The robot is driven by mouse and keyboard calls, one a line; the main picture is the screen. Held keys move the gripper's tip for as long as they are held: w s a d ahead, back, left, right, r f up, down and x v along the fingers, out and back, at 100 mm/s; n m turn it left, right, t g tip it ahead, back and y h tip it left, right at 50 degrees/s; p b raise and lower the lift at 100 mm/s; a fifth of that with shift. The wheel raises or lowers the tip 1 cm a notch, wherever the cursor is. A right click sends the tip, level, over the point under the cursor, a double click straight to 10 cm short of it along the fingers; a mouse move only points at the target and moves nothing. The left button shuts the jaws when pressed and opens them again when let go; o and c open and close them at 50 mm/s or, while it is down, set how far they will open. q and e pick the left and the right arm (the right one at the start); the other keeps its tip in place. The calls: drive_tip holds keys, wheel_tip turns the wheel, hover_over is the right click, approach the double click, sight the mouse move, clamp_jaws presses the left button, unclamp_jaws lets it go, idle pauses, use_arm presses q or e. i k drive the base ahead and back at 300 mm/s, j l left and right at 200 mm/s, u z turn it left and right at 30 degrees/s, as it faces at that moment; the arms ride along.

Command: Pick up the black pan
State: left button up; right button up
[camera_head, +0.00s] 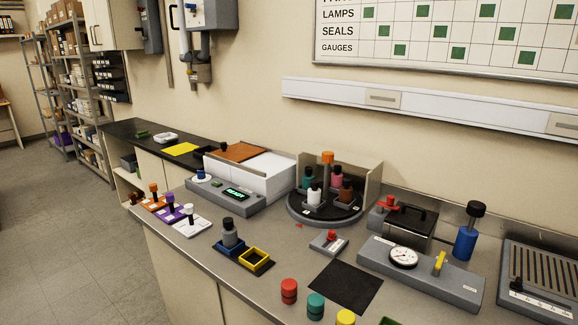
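No thing plainly shaped like a pan shows. The nearest match is a dark, box-like vessel with a black top and a handle (409,222), on the grey bench behind the dial gauge unit; I cannot tell whether it is the pan. A flat black square (345,287) lies on the bench in front and looks like a mat. Neither of my grippers is in view.
The grey bench (190,258) is crowded. A carousel of bottles (293,208) stands at the back, a dial gauge unit (420,272) at right, a blue black-topped cylinder (466,242) beside it. Red, teal and yellow pieces (316,306) line the front edge.

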sight(207, 152)
drive_tip(key=i+j+z, duration=0.25)
drive_tip(key=j+z, duration=0.25)
drive_tip(key=j, duration=0.2)
drive_tip(key=i+j+z, duration=0.25)
drive_tip(key=j, duration=0.15)
drive_tip(key=j+z, duration=0.2)
drive_tip(key=j, duration=0.15)
drive_tip(key=i+j+z, duration=0.15)
drive_tip(key=j, duration=1.25)
drive_tip(key=j+z, duration=0.2)
drive_tip(key=j, duration=1.2)
